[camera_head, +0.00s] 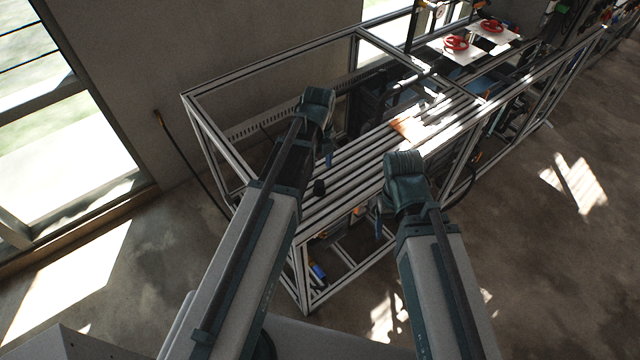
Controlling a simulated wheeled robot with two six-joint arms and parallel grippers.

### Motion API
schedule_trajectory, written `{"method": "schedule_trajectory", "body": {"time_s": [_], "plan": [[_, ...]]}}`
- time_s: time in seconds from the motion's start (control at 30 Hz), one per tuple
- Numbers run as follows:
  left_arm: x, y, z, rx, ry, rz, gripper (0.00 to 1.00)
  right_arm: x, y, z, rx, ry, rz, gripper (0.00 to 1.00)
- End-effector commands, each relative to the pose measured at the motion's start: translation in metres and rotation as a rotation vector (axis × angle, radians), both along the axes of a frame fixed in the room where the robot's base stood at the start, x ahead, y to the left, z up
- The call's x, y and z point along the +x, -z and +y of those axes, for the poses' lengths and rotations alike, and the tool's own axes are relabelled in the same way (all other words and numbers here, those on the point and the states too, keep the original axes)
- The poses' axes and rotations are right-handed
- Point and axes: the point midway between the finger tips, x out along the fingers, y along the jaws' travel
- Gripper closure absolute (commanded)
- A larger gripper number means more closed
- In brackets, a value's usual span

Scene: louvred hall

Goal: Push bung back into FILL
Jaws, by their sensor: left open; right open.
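My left arm reaches in over the near end of a metal frame bench (340,180). My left gripper (328,158) points down above its slatted top; it is open, with its fingers seen small and edge-on. My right gripper (380,226) hangs at the bench's near right edge, open, and nothing shows in it. A small dark rounded object (319,187) is just below the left gripper; I cannot tell whether it is the bung. No FILL marking can be read, and my arms hide part of the bench top.
Red handwheels (457,42) (492,27) sit on pale plates further along the bench. An orange-brown piece (407,126) lies on the slats. Frame posts and rails (205,135) surround the left end. A wall stands behind; the floor at right (550,240) is clear.

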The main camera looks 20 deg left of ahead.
Motion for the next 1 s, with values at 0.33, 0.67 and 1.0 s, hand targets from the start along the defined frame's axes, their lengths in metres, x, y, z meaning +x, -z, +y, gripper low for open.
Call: {"method": "schedule_trajectory", "body": {"time_s": [0.33, 0.67, 1.0], "plan": [[0.000, 0.032, 0.000, 0.000, -0.001, 0.000, 0.30, 0.000, 0.032, 0.000, -0.001, -0.002, 0.000, 0.27], [0.000, 0.076, 0.000, 0.000, -0.001, 0.000, 0.30, 0.000, 0.076, 0.000, -0.001, -0.001, 0.000, 0.27], [0.000, 0.099, 0.000, 0.000, -0.001, 0.000, 0.30, 0.000, 0.099, 0.000, -0.001, 0.000, 0.000, 0.27]]}}
